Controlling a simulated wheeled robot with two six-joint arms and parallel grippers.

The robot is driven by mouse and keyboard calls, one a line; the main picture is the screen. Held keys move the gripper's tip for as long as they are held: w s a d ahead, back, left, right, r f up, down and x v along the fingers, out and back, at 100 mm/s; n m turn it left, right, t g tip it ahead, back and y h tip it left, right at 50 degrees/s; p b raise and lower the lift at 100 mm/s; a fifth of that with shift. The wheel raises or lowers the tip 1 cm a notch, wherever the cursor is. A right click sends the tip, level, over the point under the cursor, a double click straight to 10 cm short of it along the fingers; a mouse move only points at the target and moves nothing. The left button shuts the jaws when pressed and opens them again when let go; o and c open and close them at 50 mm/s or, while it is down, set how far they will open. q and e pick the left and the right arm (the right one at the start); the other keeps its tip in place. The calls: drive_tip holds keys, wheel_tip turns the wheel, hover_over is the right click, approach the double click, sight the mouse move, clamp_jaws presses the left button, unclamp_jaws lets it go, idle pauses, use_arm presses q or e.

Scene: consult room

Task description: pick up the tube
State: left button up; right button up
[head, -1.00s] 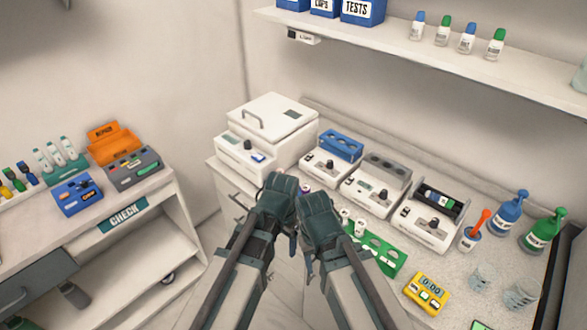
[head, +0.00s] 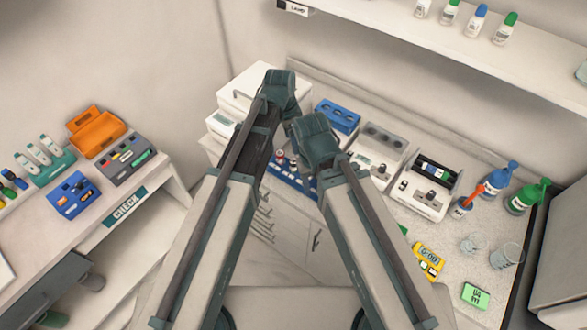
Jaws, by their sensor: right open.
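A blue rack (head: 298,181) with small capped tubes (head: 280,157) shows in the gap between my two arms, at the counter's front edge. My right gripper covers part of it, and which tube is meant I cannot tell. My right gripper (head: 317,140) is over the counter just right of the rack, open, with its fingertips mostly hidden behind its own body. My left gripper (head: 280,88) is farther forward, in front of the white lidded machine. Its fingers are hidden from this view. I see no tube held in either gripper.
White machine (head: 252,85) and several devices, one with a blue top (head: 338,115), line the counter's back. A yellow timer (head: 428,259), a green box (head: 476,296), blue bottle (head: 502,178) and green bottle (head: 527,195) stand right. A shelf (head: 430,35) overhangs.

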sight(293, 161)
use_arm(q)
drive_tip(key=f+b, duration=0.7)
drive_tip(key=f, duration=0.1)
drive_tip(key=shift+w+d, duration=0.2)
drive_tip(key=shift+d, duration=0.2)
wheel_tip(293, 161, down, 5)
drive_tip(key=b, duration=0.5)
drive_tip(key=shift+f+b, duration=0.15)
drive_tip(key=shift+b, duration=0.2)
clamp_jaws()
